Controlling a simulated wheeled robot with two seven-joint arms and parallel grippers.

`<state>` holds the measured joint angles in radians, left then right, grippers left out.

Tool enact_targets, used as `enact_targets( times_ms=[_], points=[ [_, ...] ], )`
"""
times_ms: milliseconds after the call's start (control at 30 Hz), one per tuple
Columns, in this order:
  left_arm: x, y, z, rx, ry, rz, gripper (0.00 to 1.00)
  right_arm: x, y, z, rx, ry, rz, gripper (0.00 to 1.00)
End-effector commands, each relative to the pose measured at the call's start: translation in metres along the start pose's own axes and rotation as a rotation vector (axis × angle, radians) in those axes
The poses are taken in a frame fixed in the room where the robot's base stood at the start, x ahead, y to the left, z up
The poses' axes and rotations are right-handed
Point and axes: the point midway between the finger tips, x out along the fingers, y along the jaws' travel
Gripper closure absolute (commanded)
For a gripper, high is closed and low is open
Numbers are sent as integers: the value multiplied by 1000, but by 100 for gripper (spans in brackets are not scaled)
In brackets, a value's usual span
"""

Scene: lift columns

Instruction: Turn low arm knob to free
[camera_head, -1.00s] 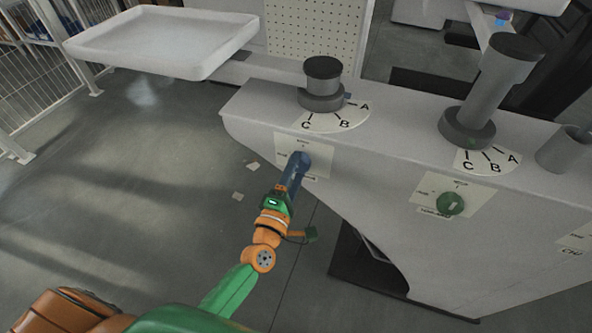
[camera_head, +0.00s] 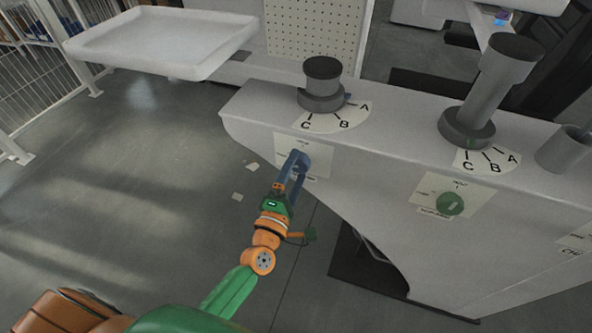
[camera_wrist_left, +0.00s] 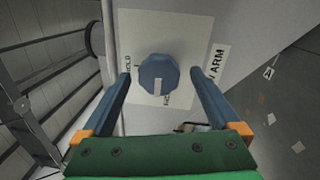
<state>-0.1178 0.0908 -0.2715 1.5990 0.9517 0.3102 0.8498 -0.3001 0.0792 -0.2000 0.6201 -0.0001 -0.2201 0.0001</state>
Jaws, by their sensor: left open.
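The low arm knob is a blue faceted knob (camera_wrist_left: 158,74) on a pale label plate (camera_wrist_left: 190,32), seen in the left wrist view. Its white pointer mark points down in that picture. "HOLD" reads at the plate's left, a partly hidden word below, and "ARM" on a strip (camera_wrist_left: 214,72) at right. My left gripper (camera_wrist_left: 160,78) is open, with one blue finger on each side of the knob and a gap on both sides. In the head view, the left gripper (camera_head: 297,163) is at the plate (camera_head: 316,170) on the column's front and covers much of it. My right gripper is not in view.
A green knob (camera_head: 450,203) sits on another plate to the right. Above are grey posts (camera_head: 322,75) and (camera_head: 490,90) with A, B, C dials. A white tray (camera_head: 160,45) stands at upper left. Open floor (camera_head: 130,150) lies left of the column.

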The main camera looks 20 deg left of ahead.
Motion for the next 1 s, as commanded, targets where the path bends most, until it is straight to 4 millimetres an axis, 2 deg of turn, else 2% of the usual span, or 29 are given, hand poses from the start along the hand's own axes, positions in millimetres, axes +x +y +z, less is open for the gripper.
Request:
enact_targets(
  times_ms=[200,333,433,833,867,933,967,1000],
  points=[
    [-44,-2,0,0,0,-5,4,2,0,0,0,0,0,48],
    [-64,-2,0,1,0,-4,4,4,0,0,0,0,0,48],
    [-69,-1,0,0,-1,-2,4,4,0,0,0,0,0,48],
    [-69,-3,0,21,-4,-16,4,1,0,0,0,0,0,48],
    [-70,-9,1,59,-11,-41,4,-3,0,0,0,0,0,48],
    [-78,-39,2,247,-56,-166,4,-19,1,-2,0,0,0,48],
    [-86,-60,1,362,-91,-247,4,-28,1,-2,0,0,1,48],
    [-103,-91,-3,535,-158,-371,4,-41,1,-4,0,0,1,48]
  ],
)
